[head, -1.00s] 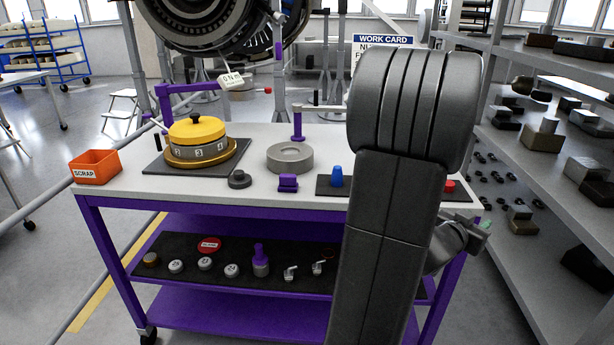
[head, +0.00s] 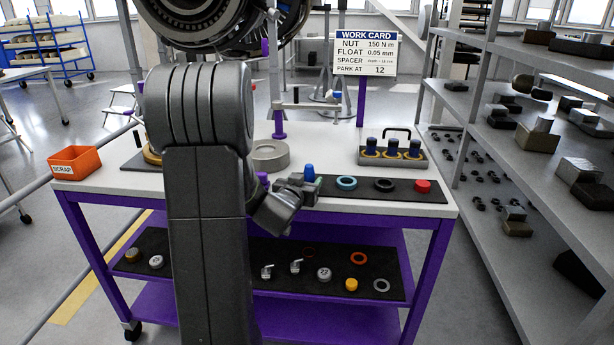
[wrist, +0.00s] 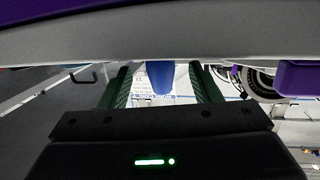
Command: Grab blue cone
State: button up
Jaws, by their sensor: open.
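The blue cone (head: 309,173) stands on the dark mat on the cart top, just beyond the end of my gripper (head: 298,184) in the head view. In the wrist view the blue cone (wrist: 160,78) shows between the two green fingers of my gripper (wrist: 161,72), with a gap on each side. The gripper is open and holds nothing. The gripper hides the cone's lower part in the head view, and I cannot tell how deep it sits between the fingers.
On the mat (head: 330,191) to the right are a teal ring (head: 346,183), a black ring (head: 384,185) and a red piece (head: 423,186). A tray of blue-topped pieces (head: 392,159) stands behind. A grey ring (head: 269,156) and an orange scrap bin (head: 75,163) are left.

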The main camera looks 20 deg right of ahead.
aim_at(311, 174)
jog(key=shift+x, duration=2.9)
jog(key=c, duration=1.1)
jog(key=shift+o, duration=0.2)
jog(key=shift+r, duration=0.1)
